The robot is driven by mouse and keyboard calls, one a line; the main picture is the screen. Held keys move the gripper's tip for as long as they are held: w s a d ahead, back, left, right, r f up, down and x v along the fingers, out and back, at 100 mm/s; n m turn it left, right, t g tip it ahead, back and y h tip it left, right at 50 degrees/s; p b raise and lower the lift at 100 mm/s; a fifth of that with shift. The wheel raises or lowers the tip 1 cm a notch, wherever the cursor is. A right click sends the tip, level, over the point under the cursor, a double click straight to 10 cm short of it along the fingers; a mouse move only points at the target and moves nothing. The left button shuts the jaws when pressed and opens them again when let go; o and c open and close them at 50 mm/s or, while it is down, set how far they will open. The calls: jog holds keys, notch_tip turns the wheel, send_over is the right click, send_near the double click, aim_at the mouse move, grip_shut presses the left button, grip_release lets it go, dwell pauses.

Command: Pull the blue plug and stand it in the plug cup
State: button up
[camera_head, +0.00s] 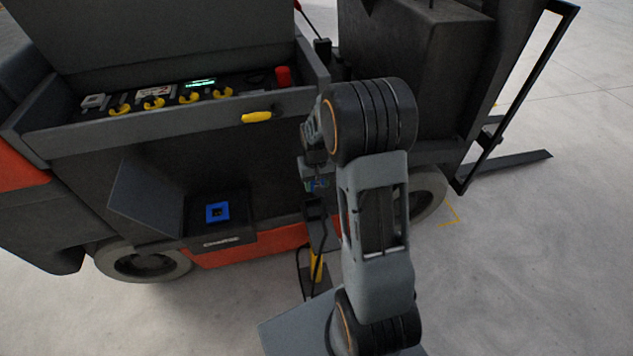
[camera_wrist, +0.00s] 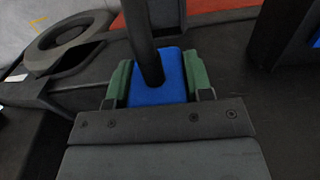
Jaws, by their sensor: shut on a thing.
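The blue plug (camera_wrist: 160,92) sits between the green finger pads of my gripper (camera_wrist: 158,84) in the wrist view, with a thick black cable (camera_wrist: 147,45) rising from it. The fingers are shut on it. In the head view my gripper (camera_head: 316,184) is small, partly behind my arm, with a bit of blue showing. Just below it is a dark box-like holder (camera_head: 315,209), which looks to be the plug cup; I cannot tell the gap between them. A blue square socket (camera_head: 217,212) sits left of my gripper on the truck, apart from the plug.
The truck's control panel (camera_head: 160,95) with yellow levers is above. An open dark flap (camera_head: 146,198) stands left of the socket. A yellow post (camera_head: 316,266) and a black cable are below the holder. A wheel (camera_head: 428,192) is behind my arm. Free floor is at right.

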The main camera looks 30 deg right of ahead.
jog(key=shift+f+b, duration=2.95)
jog(key=shift+f, duration=1.05)
jog(key=shift+f+b, duration=1.2)
jog(key=shift+f, duration=0.5)
jog(key=o, duration=1.7)
jog(key=shift+r+p, duration=4.2)
jog(key=shift+r, duration=1.35)
